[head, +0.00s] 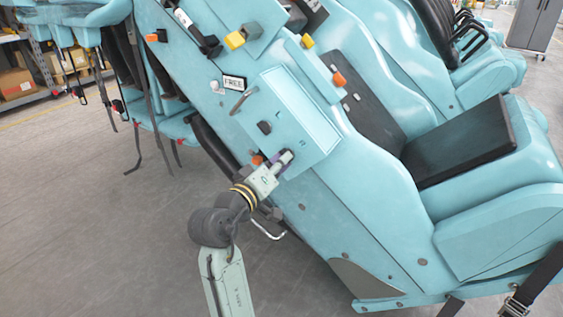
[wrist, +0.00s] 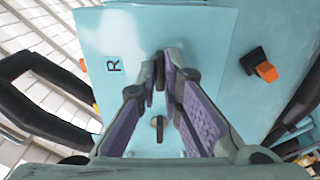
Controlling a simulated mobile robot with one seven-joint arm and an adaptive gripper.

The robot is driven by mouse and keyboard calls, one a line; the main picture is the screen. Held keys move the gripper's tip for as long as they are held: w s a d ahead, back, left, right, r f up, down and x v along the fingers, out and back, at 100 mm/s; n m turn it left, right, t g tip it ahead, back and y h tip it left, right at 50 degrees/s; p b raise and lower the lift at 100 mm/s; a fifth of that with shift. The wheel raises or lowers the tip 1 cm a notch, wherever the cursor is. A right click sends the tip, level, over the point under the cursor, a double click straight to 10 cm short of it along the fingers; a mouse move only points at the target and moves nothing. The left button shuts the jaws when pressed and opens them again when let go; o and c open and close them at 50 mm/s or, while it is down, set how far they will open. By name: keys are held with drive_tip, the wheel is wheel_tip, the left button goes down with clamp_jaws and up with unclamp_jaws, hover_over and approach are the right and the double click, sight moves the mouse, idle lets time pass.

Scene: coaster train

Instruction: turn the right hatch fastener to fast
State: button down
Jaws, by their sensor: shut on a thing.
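The hatch is a light blue raised panel (head: 292,108) on the side of the tilted coaster car. A dark knob (head: 264,127) sits at its left edge. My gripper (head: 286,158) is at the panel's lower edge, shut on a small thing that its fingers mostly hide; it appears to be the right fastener. In the wrist view the purple-padded fingers (wrist: 162,75) converge against the blue panel (wrist: 205,35), beside a letter R (wrist: 115,64). A small dark piece (wrist: 158,127) shows between the fingers. The fastener's turn angle cannot be read.
A FREE sign (head: 234,83) and a handle (head: 242,102) are up-left of my gripper. An orange-tipped black knob (wrist: 258,65) sits right in the wrist view. Seats (head: 470,140) lie right; open floor (head: 90,230) is left.

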drive_tip(key=c, duration=1.7)
unclamp_jaws()
drive_tip(key=v, duration=1.2)
